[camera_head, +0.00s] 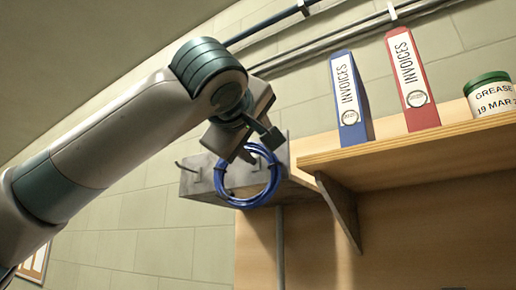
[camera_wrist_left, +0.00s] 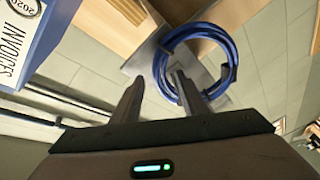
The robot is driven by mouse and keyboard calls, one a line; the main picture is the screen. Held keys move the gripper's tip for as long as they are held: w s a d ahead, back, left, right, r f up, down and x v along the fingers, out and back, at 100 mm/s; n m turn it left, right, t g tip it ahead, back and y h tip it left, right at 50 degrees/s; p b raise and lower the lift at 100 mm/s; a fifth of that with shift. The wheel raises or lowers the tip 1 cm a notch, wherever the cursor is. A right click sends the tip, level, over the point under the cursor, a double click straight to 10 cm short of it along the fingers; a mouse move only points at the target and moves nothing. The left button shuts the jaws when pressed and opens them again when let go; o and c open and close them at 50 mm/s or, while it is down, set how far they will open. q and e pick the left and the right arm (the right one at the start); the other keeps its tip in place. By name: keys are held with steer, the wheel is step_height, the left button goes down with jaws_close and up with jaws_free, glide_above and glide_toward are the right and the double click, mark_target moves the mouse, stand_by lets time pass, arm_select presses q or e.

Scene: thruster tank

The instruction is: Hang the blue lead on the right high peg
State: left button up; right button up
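The blue lead (camera_head: 219,178) is a round coil in front of a grey metal peg plate (camera_head: 198,182) on the wall. A short peg (camera_head: 181,165) sticks out at the plate's upper left. Whether a peg passes through the coil is unclear. My right gripper is out of view.
A wooden shelf (camera_head: 420,150) juts out right of the plate, with a bracket (camera_head: 340,212) below. On it stand a blue binder (camera_head: 350,98), a red binder (camera_head: 413,80) and a grease tin (camera_head: 490,95). Pipes (camera_head: 330,40) run above along the wall.

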arm_select(q)
steer(key=b+v, duration=0.9)
steer(key=v, duration=0.7)
steer(key=shift+s, duration=0.25)
steer(key=shift+f, duration=0.1)
